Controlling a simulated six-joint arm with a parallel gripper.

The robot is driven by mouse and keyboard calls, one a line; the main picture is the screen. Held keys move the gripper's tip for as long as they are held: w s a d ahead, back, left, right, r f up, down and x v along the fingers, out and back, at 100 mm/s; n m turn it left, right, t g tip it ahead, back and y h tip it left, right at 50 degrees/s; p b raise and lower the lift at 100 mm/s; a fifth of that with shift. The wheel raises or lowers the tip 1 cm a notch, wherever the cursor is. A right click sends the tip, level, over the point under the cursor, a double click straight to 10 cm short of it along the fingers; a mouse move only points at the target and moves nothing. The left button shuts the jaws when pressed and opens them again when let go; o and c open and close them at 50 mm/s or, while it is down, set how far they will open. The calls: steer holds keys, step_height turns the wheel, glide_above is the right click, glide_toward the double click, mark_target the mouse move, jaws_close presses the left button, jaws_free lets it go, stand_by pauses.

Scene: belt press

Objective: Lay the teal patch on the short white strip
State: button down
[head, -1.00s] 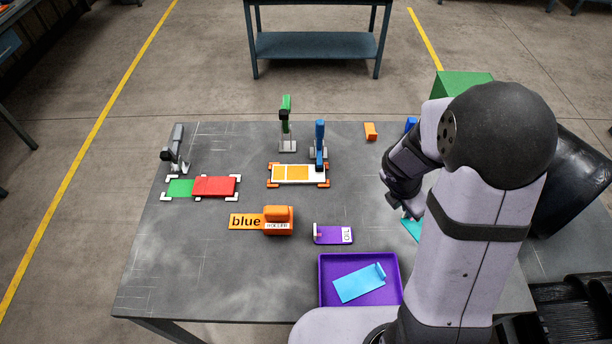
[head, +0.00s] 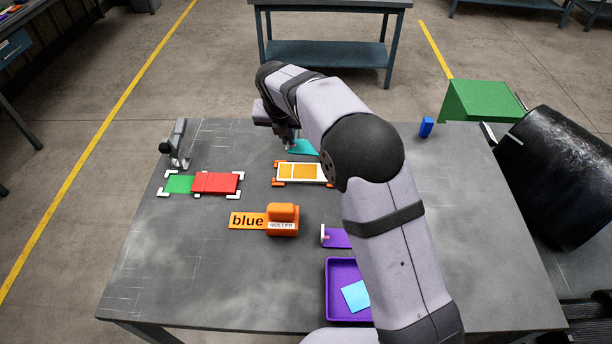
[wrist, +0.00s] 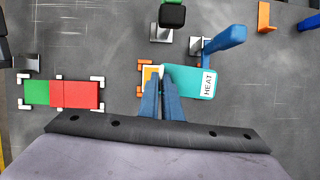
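My gripper (wrist: 163,88) is shut on the teal patch (wrist: 192,82) near its left end. The patch carries a white HEAT label at its right end. In the head view the teal patch (head: 304,147) shows just behind the white strip (head: 325,174), and appears held above the table. That strip lies between orange corner brackets and has orange on its face; my arm covers its right end. In the wrist view the patch and my fingers hide most of the strip. My gripper (head: 292,145) is partly hidden by my arm in the head view.
A green strip (head: 178,185) with a red piece (head: 215,183) lies in white brackets at left. A blue-handled press (wrist: 225,40) stands behind the strip. An orange roller block (head: 283,218) and a purple tray (head: 337,313) are nearer. A blue block (head: 427,127) stands at right.

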steer(key=shift+a+n, duration=0.5)
steer(key=shift+a, duration=0.95)
steer(key=p, duration=0.3)
glide_above(281, 169)
steer(key=s, duration=0.2)
steer(key=shift+f, duration=4.9)
steer(key=shift+f+b, duration=0.15)
steer(key=shift+b, duration=0.15)
steer(key=c, duration=2)
jaws_free()
steer(key=b+v, duration=0.1)
steer(key=v, duration=0.5)
steer(key=b+v, duration=0.1)
steer(key=v, duration=0.5)
steer(key=shift+d+b, duration=0.15)
steer(key=shift+b, duration=0.25)
